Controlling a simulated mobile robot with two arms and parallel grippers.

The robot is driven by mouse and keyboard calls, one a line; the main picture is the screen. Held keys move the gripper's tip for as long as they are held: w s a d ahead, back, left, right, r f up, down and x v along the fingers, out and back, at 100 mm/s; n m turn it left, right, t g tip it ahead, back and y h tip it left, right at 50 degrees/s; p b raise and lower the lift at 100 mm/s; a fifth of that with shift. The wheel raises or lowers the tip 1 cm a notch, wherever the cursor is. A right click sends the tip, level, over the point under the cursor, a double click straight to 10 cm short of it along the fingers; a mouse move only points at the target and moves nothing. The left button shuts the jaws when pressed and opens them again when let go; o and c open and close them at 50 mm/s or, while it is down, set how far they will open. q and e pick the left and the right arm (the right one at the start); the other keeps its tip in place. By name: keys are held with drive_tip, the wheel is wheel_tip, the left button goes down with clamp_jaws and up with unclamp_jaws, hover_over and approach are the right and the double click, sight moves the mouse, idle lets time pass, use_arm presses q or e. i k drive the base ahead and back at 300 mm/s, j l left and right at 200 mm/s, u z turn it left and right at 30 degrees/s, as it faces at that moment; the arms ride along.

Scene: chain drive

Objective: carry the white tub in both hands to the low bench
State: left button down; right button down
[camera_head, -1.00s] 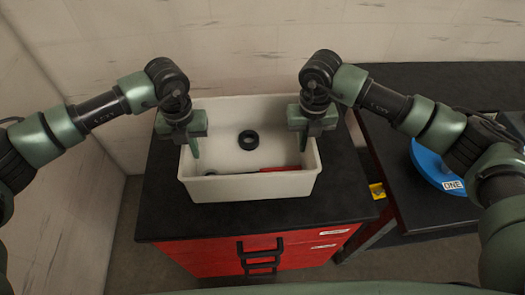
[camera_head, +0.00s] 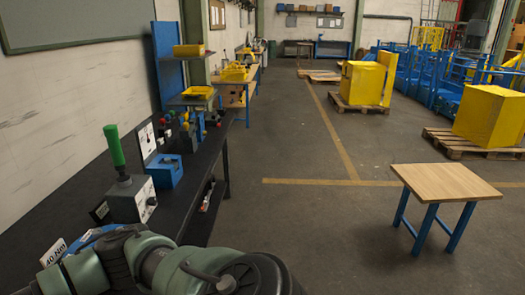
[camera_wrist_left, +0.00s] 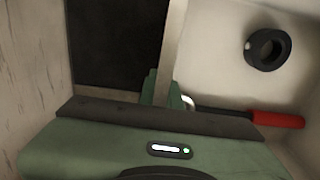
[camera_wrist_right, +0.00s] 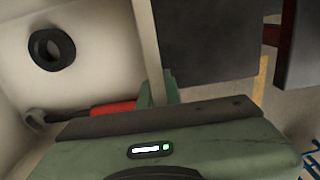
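The white tub shows in the left wrist view (camera_wrist_left: 172,45) and in the right wrist view (camera_wrist_right: 149,45); it is out of the head view. The fingers of my left gripper (camera_wrist_left: 163,90) sit close on both sides of one tub wall. The fingers of my right gripper (camera_wrist_right: 157,92) sit the same way on the opposite wall. Inside the tub lie a black ring (camera_wrist_left: 250,52) and a red-handled tool (camera_wrist_left: 278,119). A low bench with a wooden top (camera_head: 447,182) and blue legs stands at the right of the head view. I cannot tell whether the tub is lifted.
A long black workbench (camera_head: 200,165) runs along the left wall, holding a grey box with a green handle (camera_head: 115,150) and a blue device (camera_head: 163,172). Open floor (camera_head: 310,220) lies between it and the low bench. Yellow blocks on pallets (camera_head: 360,108) stand farther back.

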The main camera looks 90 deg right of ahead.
sight(444, 179)
drive_tip(key=k+z, duration=0.15)
drive_tip(key=z, duration=0.2)
drive_tip(key=k+z, duration=0.15)
drive_tip(key=z, duration=3.75)
drive_tip(key=i+j+z, duration=0.2)
drive_tip(key=i, duration=0.2)
drive_tip(key=i+j+z, duration=0.15)
drive_tip(key=i, duration=0.25)
drive_tip(key=i+j, duration=0.15)
drive_tip(key=i, duration=0.55)
drive_tip(key=i+j, duration=0.15)
drive_tip(key=i, duration=3.35)
drive_tip(key=l, duration=0.05)
